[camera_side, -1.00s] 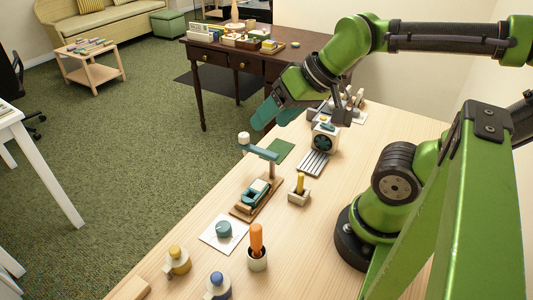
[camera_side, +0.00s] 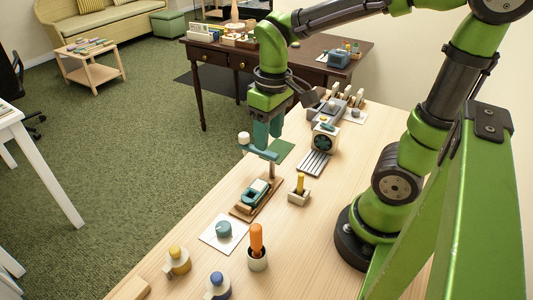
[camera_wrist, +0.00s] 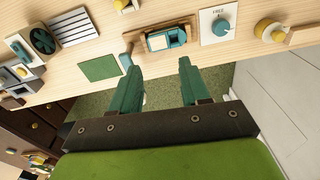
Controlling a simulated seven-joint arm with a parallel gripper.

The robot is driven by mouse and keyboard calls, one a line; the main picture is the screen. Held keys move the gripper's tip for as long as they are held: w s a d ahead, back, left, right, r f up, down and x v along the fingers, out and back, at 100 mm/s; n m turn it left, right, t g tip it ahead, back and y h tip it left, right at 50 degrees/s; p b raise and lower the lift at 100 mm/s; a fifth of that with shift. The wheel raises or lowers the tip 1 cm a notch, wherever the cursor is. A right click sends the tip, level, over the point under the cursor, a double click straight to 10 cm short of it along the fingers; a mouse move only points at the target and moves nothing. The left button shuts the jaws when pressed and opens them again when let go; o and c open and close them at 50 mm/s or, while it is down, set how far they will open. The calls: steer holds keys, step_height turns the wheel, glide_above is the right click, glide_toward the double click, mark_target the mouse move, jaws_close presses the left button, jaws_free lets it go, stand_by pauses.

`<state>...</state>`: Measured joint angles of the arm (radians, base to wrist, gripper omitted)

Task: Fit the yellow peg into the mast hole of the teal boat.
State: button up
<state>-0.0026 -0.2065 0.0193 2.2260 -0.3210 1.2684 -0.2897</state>
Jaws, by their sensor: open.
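The teal boat (camera_side: 257,192) lies on a wooden base towards the middle of the table; it also shows at the top of the wrist view (camera_wrist: 166,39). Its mast hole is too small to make out. The yellow peg (camera_side: 300,182) stands upright in a small cream block (camera_side: 298,197), right of the boat in the side view. My gripper (camera_side: 268,146) points down above the table's far edge, beyond the boat in the side view. In the wrist view its two teal fingers (camera_wrist: 157,62) are apart with nothing between them.
A post with a teal arm (camera_side: 259,152) and white knob stands close to my fingers. A teal dial (camera_side: 224,229), yellow knob (camera_side: 178,257), blue knob (camera_side: 217,282) and orange-handled tool (camera_side: 256,240) stand nearer the camera. A fan unit (camera_side: 324,138) stands beyond the peg.

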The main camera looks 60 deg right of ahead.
mark_target(301, 182)
steer(key=s+d+f+n+g, duration=0.1)
steer(key=f, duration=0.2)
steer(key=s+d+f+n+g+h, duration=0.1)
steer(key=s+f+g, duration=0.1)
steer(key=f, duration=0.2)
steer(key=s+d+f+n+g, duration=0.1)
steer(key=s+f+n+g, duration=0.1)
steer(key=f, duration=0.1)
steer(key=shift+d+f+h, duration=0.2)
steer(key=shift+d+h, duration=0.1)
steer(key=shift+d, duration=0.1)
steer(key=shift+w+x, duration=0.1)
steer(key=shift+x, duration=1.25)
steer(key=shift+w+x, duration=0.15)
steer(key=shift+x, duration=1.15)
steer(key=shift+d+f, duration=0.1)
steer(key=shift+c, duration=0.4)
jaws_close()
